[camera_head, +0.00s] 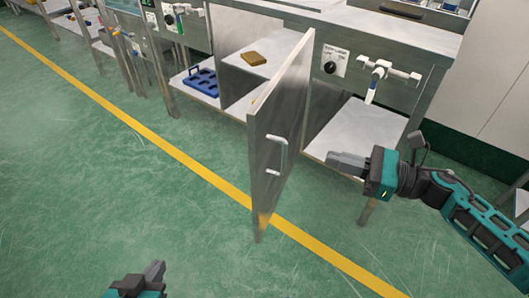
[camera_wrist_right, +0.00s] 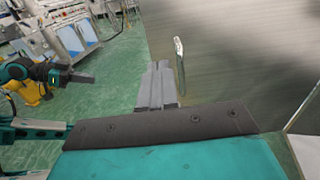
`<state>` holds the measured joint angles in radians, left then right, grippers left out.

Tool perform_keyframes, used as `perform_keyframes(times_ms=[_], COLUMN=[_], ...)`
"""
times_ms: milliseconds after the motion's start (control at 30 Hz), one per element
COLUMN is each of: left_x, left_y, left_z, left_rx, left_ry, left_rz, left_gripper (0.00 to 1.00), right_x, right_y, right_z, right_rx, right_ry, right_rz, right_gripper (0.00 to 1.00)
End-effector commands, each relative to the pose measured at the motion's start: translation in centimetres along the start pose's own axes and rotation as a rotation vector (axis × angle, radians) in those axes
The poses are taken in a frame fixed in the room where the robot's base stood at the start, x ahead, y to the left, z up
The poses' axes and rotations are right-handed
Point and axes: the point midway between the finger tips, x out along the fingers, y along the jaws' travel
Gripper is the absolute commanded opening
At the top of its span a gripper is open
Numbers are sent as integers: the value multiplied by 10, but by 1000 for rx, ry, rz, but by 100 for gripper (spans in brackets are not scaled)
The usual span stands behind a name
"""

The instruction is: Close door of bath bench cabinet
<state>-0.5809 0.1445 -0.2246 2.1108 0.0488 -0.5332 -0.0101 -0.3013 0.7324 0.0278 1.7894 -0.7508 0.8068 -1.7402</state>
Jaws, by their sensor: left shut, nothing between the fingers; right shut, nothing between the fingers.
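The bath bench cabinet's grey metal door (camera_head: 270,190) stands swung wide open into the aisle. In the right wrist view the door (camera_wrist_right: 235,60) fills the upper right, with the handle (camera_wrist_right: 180,60) beyond my fingertips. My right gripper (camera_head: 332,162) is shut and empty, to the right of the door in the head view and apart from the handle. My left gripper (camera_head: 158,268) is shut and empty at the bottom edge, over the floor; it also shows in the right wrist view (camera_wrist_right: 92,78).
The open compartment shows a brown block (camera_head: 253,58) on its shelf and a blue rack (camera_head: 202,85) to the left. A bench leg (camera_head: 367,210) stands near my right gripper. A tap (camera_head: 375,80) juts from the front panel. The green floor (camera_head: 120,190) is clear.

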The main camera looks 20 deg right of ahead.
Motion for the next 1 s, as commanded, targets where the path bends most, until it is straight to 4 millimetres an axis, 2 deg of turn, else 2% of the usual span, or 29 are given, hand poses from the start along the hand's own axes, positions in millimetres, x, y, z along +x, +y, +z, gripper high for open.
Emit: perform_keyframes(times_ms=[167, 600, 800, 1000], left_x=[1, 1, 1, 1], left_y=[1, 1, 1, 1], left_z=[0, 1, 1, 1], left_rx=[1, 1, 1, 1], left_ry=[0, 2, 3, 3], left_rz=[2, 3, 3, 2], left_gripper=[0, 0, 0, 0], right_x=[24, 107, 130, 137], right_y=[0, 0, 0, 0], right_z=[2, 2, 2, 1], right_rx=[0, 5, 6, 8], right_ry=[-5, -5, -4, -2], right_rz=[2, -2, -2, -3], right_gripper=[0, 0, 0, 0])
